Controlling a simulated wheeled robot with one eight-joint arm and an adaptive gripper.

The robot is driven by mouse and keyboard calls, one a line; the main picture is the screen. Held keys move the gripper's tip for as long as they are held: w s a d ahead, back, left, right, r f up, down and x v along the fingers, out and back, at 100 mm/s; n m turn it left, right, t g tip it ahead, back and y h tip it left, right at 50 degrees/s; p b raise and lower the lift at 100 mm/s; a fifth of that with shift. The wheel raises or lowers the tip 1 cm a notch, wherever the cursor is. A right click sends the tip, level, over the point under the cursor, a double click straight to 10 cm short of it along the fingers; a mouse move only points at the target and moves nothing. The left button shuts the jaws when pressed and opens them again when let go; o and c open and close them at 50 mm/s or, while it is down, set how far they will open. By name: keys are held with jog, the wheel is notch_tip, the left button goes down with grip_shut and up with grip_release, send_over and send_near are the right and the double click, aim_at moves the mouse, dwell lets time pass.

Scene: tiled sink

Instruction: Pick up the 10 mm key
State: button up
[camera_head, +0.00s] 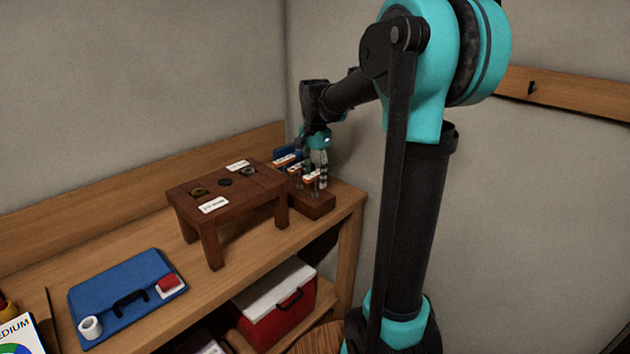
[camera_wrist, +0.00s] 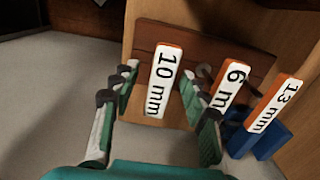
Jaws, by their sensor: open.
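The 10 mm key (camera_wrist: 162,82) shows its white label with an orange edge in the wrist view, between the two fingers of my gripper (camera_wrist: 158,84). The fingers are apart, one on each side of it, and I see no clear contact. The 6 mm key (camera_wrist: 231,84) and the 13 mm key (camera_wrist: 276,104) stand to its right. In the head view my gripper (camera_head: 318,168) is at the keys by the dark wooden rack (camera_head: 318,206), where the labels are too small to read.
A small dark wooden stand (camera_head: 225,188) with labelled round spots is left of the rack on the bench (camera_head: 232,255). A blue case (camera_head: 118,290) lies further left. A red and white cooler (camera_head: 275,300) is on the shelf below. The wall is close behind the rack.

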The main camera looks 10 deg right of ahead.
grip_shut()
jog(key=shift+r, duration=0.1)
dwell(0.3)
